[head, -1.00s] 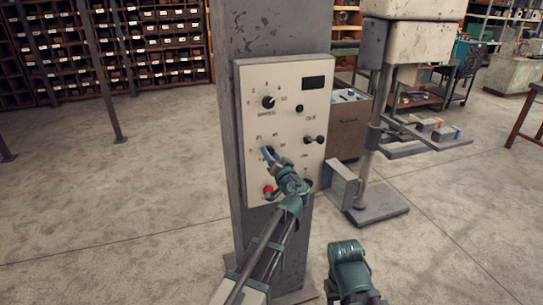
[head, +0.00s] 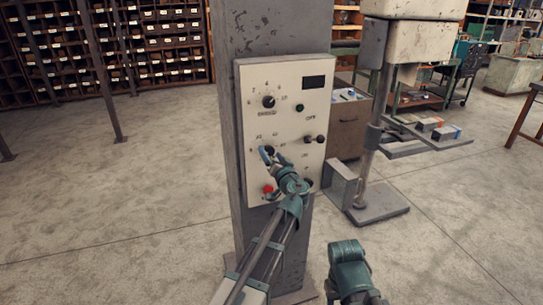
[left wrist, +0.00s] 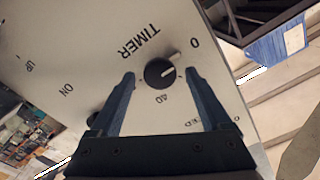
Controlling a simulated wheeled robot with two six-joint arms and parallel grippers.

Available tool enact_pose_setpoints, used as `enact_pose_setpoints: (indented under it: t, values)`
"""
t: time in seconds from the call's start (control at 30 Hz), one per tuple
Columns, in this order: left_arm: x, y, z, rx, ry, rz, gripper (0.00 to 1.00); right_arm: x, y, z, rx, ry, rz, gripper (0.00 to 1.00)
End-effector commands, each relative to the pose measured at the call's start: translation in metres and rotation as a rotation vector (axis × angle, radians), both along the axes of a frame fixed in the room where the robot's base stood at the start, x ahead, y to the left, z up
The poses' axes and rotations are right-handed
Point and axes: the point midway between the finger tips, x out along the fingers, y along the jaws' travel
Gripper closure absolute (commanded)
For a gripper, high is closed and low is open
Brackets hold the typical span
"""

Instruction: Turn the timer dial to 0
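My left gripper (left wrist: 160,77) is open, one blue finger on each side of the dial, with visible gaps between fingers and knob. In the head view my left gripper (head: 268,154) is at the lower-left dial of the cream panel (head: 290,125), and it largely hides that dial. My right gripper is not in view; only a teal part of that arm shows.
The panel is on a grey column (head: 275,30). A drill-press-like machine (head: 375,207) stands right; floor to the left is clear.

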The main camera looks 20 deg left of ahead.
Motion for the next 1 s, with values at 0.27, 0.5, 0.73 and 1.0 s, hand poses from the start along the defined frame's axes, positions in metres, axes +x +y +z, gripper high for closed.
enact_pose_setpoints:
  t: [0.27, 0.5, 0.73, 1.0]
  values:
    - [-0.010, -0.006, 0.000, 0.001, 0.000, -0.002, 0.19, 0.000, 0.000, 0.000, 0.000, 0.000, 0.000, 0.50]
    - [-0.053, -0.033, 0.000, 0.001, 0.000, -0.004, 0.19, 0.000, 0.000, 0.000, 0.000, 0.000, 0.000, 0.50]
    - [-0.090, -0.059, 0.000, 0.001, 0.000, -0.004, 0.19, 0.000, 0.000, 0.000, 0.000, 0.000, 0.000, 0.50]
    - [-0.112, -0.075, 0.000, 0.000, 0.000, -0.001, 0.19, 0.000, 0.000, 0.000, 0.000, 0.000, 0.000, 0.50]
